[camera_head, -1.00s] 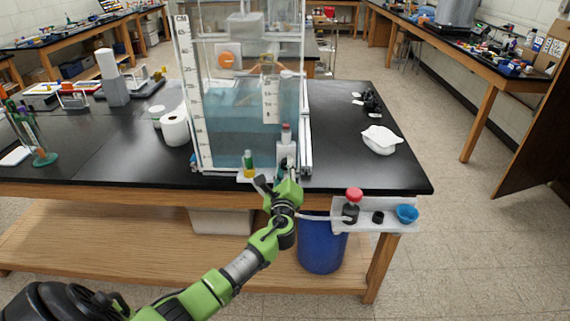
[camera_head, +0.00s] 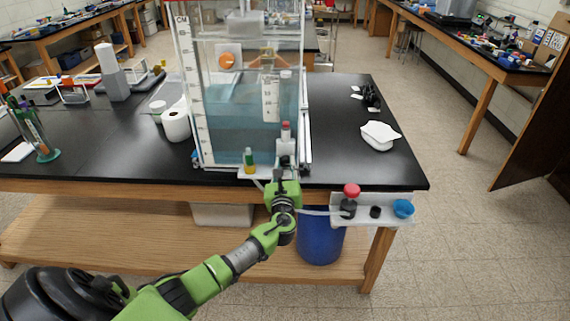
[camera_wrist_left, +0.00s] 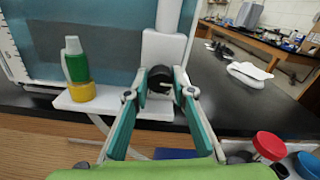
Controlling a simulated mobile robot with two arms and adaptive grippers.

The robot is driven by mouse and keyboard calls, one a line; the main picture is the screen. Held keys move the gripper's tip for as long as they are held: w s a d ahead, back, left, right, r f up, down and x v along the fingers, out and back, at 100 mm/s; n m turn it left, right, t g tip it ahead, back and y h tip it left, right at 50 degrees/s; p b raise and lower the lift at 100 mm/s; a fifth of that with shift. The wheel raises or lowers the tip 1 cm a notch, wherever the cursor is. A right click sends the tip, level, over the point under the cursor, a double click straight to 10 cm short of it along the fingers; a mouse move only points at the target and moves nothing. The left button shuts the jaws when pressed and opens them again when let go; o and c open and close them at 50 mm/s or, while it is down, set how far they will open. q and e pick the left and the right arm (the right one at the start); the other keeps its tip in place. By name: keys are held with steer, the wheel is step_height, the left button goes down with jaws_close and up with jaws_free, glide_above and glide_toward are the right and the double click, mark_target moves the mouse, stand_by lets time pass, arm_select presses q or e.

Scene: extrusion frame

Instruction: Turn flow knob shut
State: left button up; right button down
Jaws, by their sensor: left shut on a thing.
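The flow knob (camera_wrist_left: 161,84) is a black round knob on the white block at the front of the clear water tank (camera_head: 235,120). In the left wrist view it sits between my left fingertips (camera_wrist_left: 160,74), one on each side. My left gripper (camera_head: 284,183) is shut on the knob. In the head view the gripper hides most of the knob. A green and yellow valve (camera_wrist_left: 78,72) stands on the white ledge just left of it. My right gripper is in neither view.
A white bracket (camera_head: 378,221) at the table's front right holds a red knob (camera_head: 352,190) and a blue cup (camera_head: 403,208). A blue bin (camera_head: 320,242) stands below. A white paper roll (camera_head: 176,125) is left of the tank. The black tabletop (camera_head: 345,165) right of the tank is mostly clear.

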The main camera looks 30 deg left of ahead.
arm_select(q)
steer(key=shift+f, duration=0.1)
steer(key=o, duration=1.1)
steer(key=shift+o, duration=0.2)
steer(key=shift+s, duration=0.1)
steer(key=v, duration=1.2)
